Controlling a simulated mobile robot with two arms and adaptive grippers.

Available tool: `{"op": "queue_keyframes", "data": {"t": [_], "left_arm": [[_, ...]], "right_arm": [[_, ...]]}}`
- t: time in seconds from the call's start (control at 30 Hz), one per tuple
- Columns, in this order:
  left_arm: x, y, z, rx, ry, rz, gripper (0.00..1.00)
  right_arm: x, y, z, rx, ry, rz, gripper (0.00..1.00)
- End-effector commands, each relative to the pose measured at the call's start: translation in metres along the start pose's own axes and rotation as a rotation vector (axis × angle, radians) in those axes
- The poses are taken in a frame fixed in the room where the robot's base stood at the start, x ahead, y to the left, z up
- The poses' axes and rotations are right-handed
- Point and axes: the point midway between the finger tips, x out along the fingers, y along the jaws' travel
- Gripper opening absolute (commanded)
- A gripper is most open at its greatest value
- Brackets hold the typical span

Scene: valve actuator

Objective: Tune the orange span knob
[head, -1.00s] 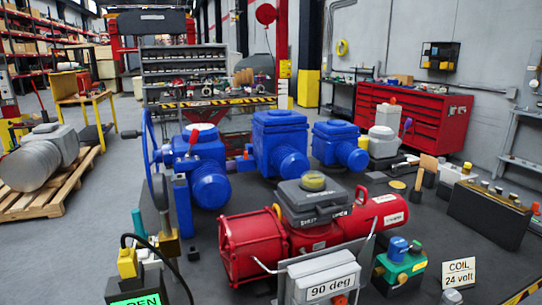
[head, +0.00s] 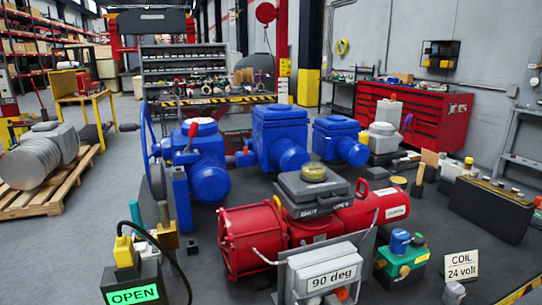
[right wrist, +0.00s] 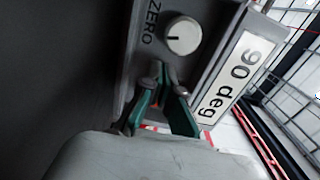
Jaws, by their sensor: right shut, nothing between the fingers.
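A grey box with a "90 deg" label (head: 331,280) stands in front of the red actuator (head: 255,240). An orange knob (head: 342,294) shows low on its face at the bottom edge of the head view. In the right wrist view, a white knob (right wrist: 184,36) sits beside the word ZERO on the same panel. My right gripper (right wrist: 167,78) has its green fingers in front of the panel, beside the white knob. It is shut and empty. A small bit of orange shows by the fingertips; the fingers hide most of that spot. My left gripper is not in view.
A green unit with a blue cap (head: 402,258) and a "COIL 24 volt" sign (head: 461,267) stand right of the box. A lit OPEN sign (head: 134,295) with a black cable stands at front left. Blue actuators (head: 278,140) stand behind on the dark table.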

Motion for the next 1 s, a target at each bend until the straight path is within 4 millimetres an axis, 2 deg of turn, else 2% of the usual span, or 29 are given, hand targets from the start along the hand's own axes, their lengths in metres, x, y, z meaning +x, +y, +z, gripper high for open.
{"op": "queue_keyframes", "data": {"t": [1.0], "left_arm": [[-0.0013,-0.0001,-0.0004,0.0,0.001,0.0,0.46]], "right_arm": [[0.0003,0.0,-0.0078,-0.002,0.002,-0.002,0.0]]}}
